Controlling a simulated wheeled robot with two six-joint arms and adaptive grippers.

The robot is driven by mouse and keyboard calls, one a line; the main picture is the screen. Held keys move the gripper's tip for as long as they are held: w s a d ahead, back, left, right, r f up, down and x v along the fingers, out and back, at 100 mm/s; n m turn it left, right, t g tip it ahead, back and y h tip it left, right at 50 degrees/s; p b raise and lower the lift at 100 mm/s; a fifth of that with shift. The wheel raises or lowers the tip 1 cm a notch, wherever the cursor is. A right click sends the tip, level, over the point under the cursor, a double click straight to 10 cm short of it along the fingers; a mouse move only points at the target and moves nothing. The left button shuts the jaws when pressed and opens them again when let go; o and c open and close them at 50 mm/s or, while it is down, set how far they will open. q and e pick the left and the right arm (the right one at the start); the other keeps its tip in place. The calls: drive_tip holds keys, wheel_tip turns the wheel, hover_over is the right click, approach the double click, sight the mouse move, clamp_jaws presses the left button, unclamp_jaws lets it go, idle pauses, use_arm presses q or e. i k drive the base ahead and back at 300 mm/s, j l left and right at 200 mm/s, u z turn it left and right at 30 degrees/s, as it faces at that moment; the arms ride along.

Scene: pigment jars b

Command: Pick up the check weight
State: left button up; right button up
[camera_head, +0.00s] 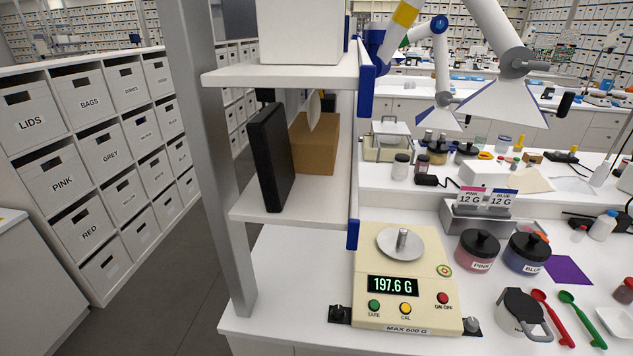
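The check weight appears to be the small silver metal cylinder (402,240) standing upright on the round steel pan (391,249) of the cream scale (430,268). The scale's display reads 197.6 G. Nothing covers the weight from this view. I see no fingertips of my left or right gripper in the head view.
A white shelf unit with a grey post (235,285) stands just left of the scale. Pink (477,251) and blue (527,254) jars, a white lidded pot (520,314), and red and green spoons (568,297) lie right. A white lamp-like cone (505,97) hangs above the bench behind.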

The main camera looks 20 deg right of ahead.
sight(402, 232)
drive_tip(key=z, duration=1.35)
